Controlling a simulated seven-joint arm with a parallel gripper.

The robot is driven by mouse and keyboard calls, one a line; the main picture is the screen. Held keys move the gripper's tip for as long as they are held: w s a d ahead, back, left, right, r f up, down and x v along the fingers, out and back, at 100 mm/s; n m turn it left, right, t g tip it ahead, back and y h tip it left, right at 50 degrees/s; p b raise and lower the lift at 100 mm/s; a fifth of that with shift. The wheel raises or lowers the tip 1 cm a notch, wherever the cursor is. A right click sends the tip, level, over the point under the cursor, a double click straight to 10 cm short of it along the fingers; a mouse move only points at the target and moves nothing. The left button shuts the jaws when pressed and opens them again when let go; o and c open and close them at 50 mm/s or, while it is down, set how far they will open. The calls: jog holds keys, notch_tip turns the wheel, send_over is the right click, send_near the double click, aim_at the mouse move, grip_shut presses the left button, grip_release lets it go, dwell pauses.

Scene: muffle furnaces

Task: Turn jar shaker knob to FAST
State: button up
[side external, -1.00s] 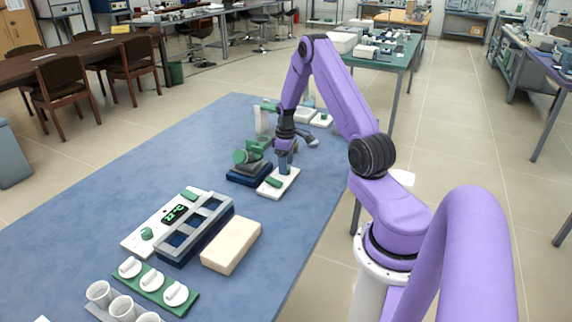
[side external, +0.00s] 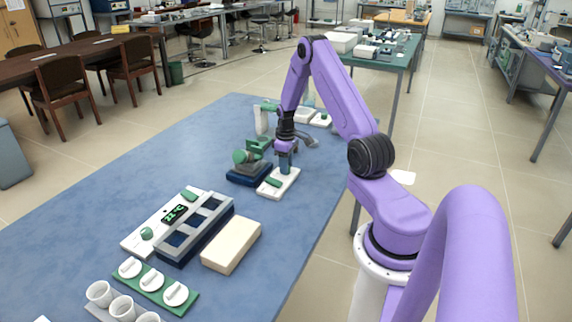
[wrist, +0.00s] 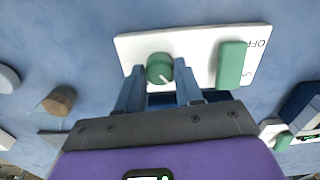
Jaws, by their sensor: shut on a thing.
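A round green knob (wrist: 159,68) with a pale pointer line stands on a white control panel (wrist: 200,45) in the wrist view. My gripper (wrist: 158,82) is shut on this knob, one blue finger on each side. The pointer line slants down and to the right in that view. A green rectangular switch (wrist: 231,64) is on the same panel beside lettering that reads OFF. No FAST mark can be read. In the side view, my gripper (side external: 285,168) points down at the white panel (side external: 290,187); its fingers hide the knob there.
A dark blue-based green device (side external: 249,170) stands close left of the panel. Nearer are a white display unit with a grey rack (side external: 201,228), a cream block (side external: 231,246), a green board with white knobs (side external: 182,308) and white cups (side external: 98,292). The blue table's left part is clear.

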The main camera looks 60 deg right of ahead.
jog(key=m, duration=0.7)
jog(key=shift+m, duration=0.3)
jog(key=m, duration=0.3)
jog(key=shift+m, duration=2.2)
jog(key=o, duration=1)
jog(key=shift+o, duration=0.2)
jog(key=shift+r, duration=0.1)
notch_tip(320, 180, up, 17)
jog(key=shift+r, duration=0.15)
